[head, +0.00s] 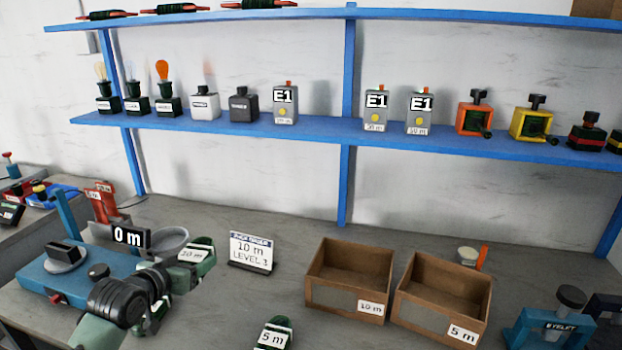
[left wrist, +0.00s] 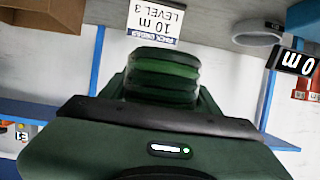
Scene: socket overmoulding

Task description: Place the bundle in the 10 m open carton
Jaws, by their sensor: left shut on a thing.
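My left gripper (head: 185,272) is shut on a dark green coiled bundle (head: 205,258), above the worktop and left of the sign. The bundle carries a white tag that seems to read 20 m. In the left wrist view the green coils (left wrist: 165,75) sit between the fingers of my left gripper (left wrist: 160,105). The open 10 m carton (head: 338,298) stands on the worktop to the right of the gripper, apart from it. It looks empty, though its floor is partly hidden by the front wall. My right gripper is not in view.
A sign reading 10 m LEVEL 3 (head: 250,252) stands between gripper and carton. A 5 m carton (head: 430,312) stands right beside it. A 5 m bundle (head: 272,335) lies at the front. A blue machine with a 0 m display (head: 130,237) and a grey bowl (head: 162,240) are at left.

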